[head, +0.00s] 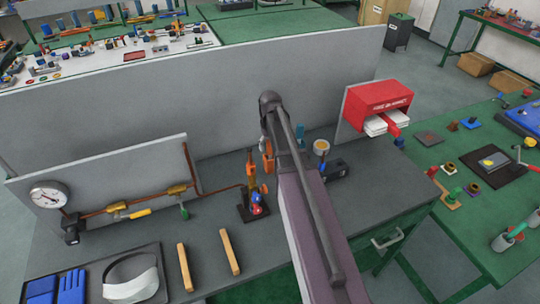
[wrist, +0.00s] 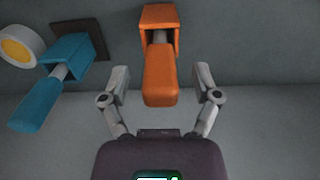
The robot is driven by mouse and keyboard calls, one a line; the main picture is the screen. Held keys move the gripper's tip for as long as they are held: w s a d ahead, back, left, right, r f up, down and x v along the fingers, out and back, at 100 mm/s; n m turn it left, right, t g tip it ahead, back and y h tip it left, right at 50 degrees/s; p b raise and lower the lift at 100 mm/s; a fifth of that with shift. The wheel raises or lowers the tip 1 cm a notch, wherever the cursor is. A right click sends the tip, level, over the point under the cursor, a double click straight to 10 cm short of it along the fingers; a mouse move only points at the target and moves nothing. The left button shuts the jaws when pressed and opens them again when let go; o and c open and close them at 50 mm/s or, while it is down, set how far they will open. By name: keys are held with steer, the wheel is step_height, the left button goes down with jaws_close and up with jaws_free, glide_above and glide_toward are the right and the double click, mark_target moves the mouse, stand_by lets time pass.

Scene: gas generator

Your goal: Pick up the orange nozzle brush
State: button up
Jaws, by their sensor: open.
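The orange nozzle brush (wrist: 160,75) shows in the wrist view as an orange handle, with a grey rod running into an orange block-shaped piece at the top. In the head view, orange parts (head: 268,150) show beside my arm at the grey panel. My gripper (wrist: 161,78) is open, with one finger on each side of the orange handle and a visible gap on both sides. A similar blue brush (wrist: 40,98) is on the left in the wrist view. My arm hides much of this spot in the head view.
The grey bench holds a copper pipe rig with a gauge (head: 48,195), a small valve stand (head: 254,205), two wooden bars and a visor (head: 130,278). A red box (head: 378,100) hangs on the right. Part of the benchtop is clear.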

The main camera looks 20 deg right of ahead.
stand_by(0.5)
jaws_close()
steer(key=shift+r, duration=0.1)
step_height(320, 180, up, 10)
steer(key=p, duration=1)
steer(key=shift+f, duration=0.2)
stand_by(0.8)
